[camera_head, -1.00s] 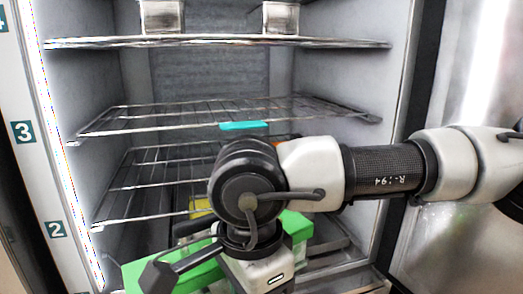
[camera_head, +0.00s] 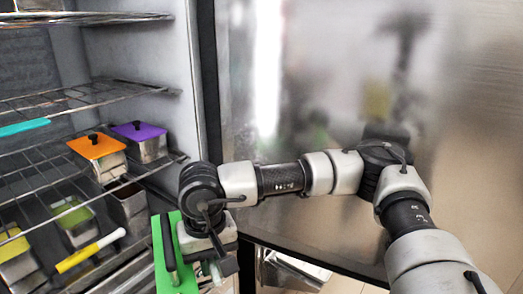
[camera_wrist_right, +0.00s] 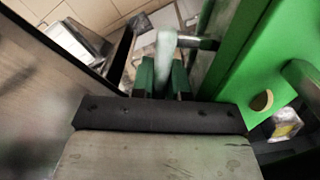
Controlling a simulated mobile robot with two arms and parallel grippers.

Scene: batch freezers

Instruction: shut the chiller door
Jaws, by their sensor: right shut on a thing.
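The chiller door (camera_head: 345,130) is a large brushed-steel panel, standing open at the right in the head view. The open chiller cabinet (camera_head: 180,60) is at the left, with its wire shelves showing. My right gripper (camera_head: 216,268) is low in front of the cabinet, and my forearm crosses in front of the door. In the wrist view its green-sided fingers (camera_wrist_right: 163,78) are shut on a pale grey bar-like handle (camera_wrist_right: 165,48). A metal rod seems to join this handle to a green box-like thing (camera_head: 188,272), also in the wrist view (camera_wrist_right: 235,60). My left gripper is out of view.
Shelves hold metal tubs with orange (camera_head: 97,146), purple (camera_head: 138,130) and green lids (camera_head: 72,217), and a yellow-handled tool (camera_head: 90,251). A teal lid or board (camera_head: 24,127) lies at the left. Tiled floor shows beyond the door at lower right.

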